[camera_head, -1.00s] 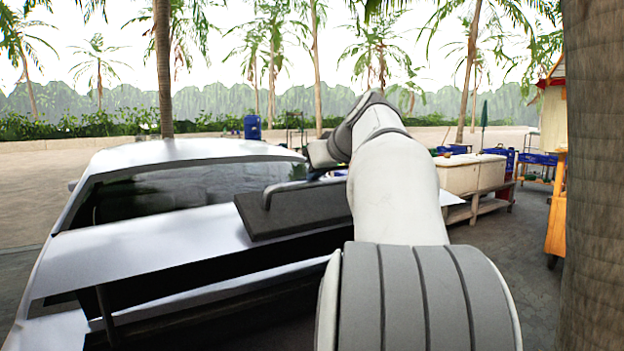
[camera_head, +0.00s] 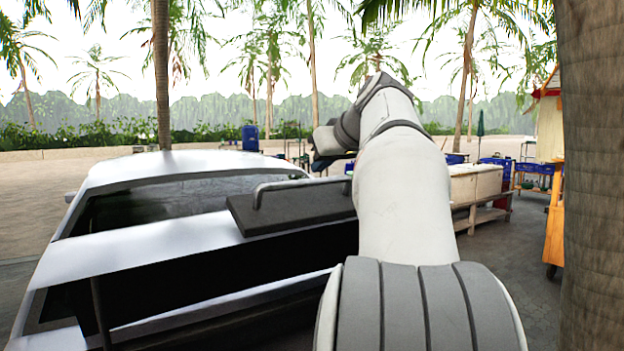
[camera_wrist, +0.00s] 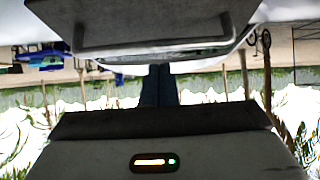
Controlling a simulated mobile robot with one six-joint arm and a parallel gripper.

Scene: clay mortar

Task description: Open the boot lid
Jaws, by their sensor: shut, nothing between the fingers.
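The white car's boot lid (camera_head: 150,248) is partly raised, with a wide dark gap under its near edge. A dark plate (camera_head: 310,213) with a grey bar handle (camera_head: 285,182) sits on the lid's right part. In the wrist view, which is upside down, the handle (camera_wrist: 150,46) and plate (camera_wrist: 130,18) fill the top. My gripper (camera_wrist: 160,72) is shut and empty, its dark fingers pointing towards the handle area; whether they touch anything is unclear. In the head view my arm hides most of the gripper.
A tree trunk (camera_head: 592,180) stands close on the right. Beyond the arm are a pale counter (camera_head: 477,186), an orange stand (camera_head: 556,225) and blue crates (camera_head: 545,167). Another trunk (camera_head: 162,70) rises behind the car. The ground left of the car is open.

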